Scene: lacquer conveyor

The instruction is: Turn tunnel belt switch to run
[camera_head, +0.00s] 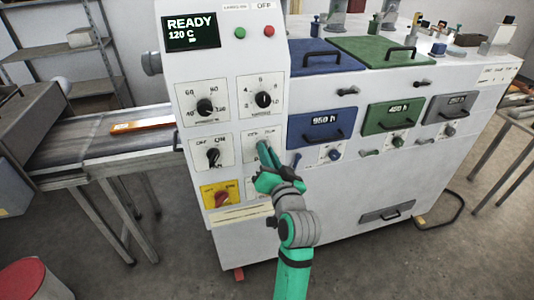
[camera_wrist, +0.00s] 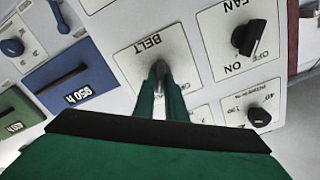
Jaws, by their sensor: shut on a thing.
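The tunnel belt switch plate (camera_head: 253,139) is on the white control panel, in the lower right of the knob group. In the wrist view the plate reads BELT (camera_wrist: 128,61), upside down. My gripper (camera_head: 264,147) reaches up to this plate, and its green fingers (camera_wrist: 162,72) are shut on the belt switch knob (camera_wrist: 155,68). The fingers and wrist hide most of the knob, so I cannot tell which position it points to.
The fan switch (camera_head: 214,157) is left of the belt switch, with two dial knobs (camera_head: 204,107) (camera_head: 263,99) above. A red knob on a yellow plate (camera_head: 221,198) sits below left. Blue (camera_head: 322,124) and green (camera_head: 393,117) drawers are to the right.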

